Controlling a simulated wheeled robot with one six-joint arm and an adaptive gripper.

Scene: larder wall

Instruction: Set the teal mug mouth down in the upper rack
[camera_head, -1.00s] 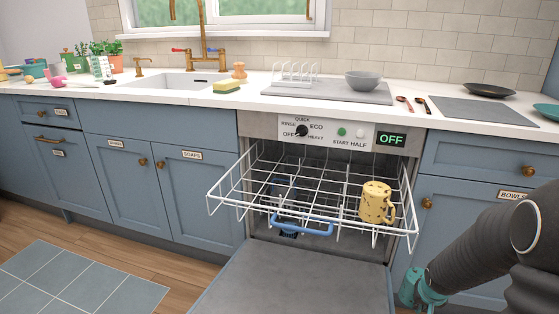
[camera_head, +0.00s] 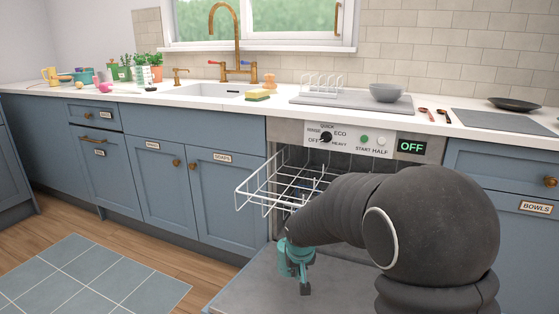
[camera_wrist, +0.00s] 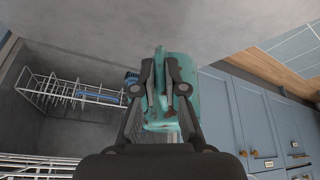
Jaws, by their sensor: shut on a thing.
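The teal mug (camera_head: 297,258) is at the end of my arm, low in front of the dishwasher and above its open door. In the wrist view the mug (camera_wrist: 186,68) sits between the fingers of my gripper (camera_wrist: 163,82), which is shut on it. I cannot tell which way its mouth faces. The white wire upper rack (camera_head: 262,192) is pulled out; its left part shows above and left of the mug. My arm hides its right part.
The open dishwasher door (camera_head: 250,290) lies below. In the wrist view a white wire rack (camera_wrist: 70,92) with something blue is left of the mug, and more wires (camera_wrist: 35,165) show at bottom left. Blue cabinets (camera_head: 225,205) stand left; the floor before them is clear.

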